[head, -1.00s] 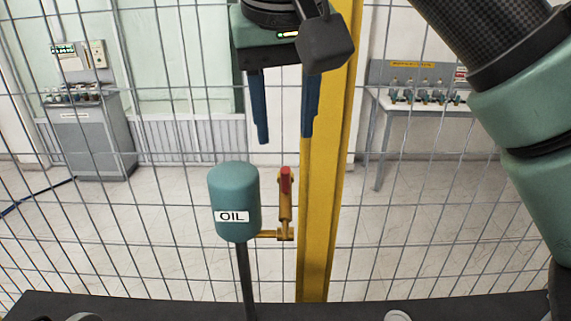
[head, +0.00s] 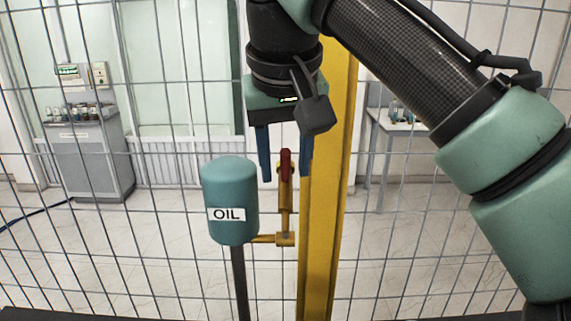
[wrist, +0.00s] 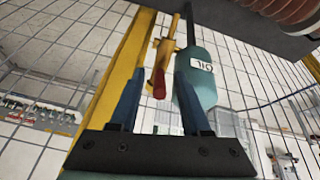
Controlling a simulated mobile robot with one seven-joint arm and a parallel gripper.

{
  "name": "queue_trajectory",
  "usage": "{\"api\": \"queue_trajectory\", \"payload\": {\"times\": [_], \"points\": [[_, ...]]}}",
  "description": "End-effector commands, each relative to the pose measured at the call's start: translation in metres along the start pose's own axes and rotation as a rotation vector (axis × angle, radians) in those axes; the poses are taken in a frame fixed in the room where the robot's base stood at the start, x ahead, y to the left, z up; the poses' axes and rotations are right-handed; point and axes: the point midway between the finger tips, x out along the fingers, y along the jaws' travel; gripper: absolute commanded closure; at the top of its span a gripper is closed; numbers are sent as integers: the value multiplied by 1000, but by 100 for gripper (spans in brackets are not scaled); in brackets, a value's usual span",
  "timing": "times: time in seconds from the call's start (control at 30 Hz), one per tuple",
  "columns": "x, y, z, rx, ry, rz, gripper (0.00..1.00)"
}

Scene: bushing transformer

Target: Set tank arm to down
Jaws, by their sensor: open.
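The teal oil tank (head: 230,185) with an OIL label stands on a dark post in front of the mesh fence. A yellow pipe runs from its lower right side to the tank arm (head: 285,200), a yellow lever with a red tip, pointing straight up. My gripper (head: 284,180) points down with its two blue fingers open, and the red tip shows between them in the head view. In the wrist view the red-tipped arm (wrist: 160,75) shows between the blue fingers, with the tank (wrist: 197,75) to its right. I cannot tell whether a finger touches the arm.
A yellow fence post (head: 327,230) stands close to the right of the tank arm. The wire mesh fence spans the view behind the tank. Beyond it stand a grey cabinet (head: 88,160) at left and a table (head: 400,128) at right.

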Motion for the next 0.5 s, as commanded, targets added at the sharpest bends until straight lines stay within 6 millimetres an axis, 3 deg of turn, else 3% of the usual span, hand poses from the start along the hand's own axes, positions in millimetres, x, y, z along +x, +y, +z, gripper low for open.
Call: {"api": "queue_trajectory", "payload": {"times": [0.07,0.33,0.5], "points": [[0,0,0,0,0,0,53],[0,0,0,0,0,0,100],[0,0,0,0,0,0,100]]}}
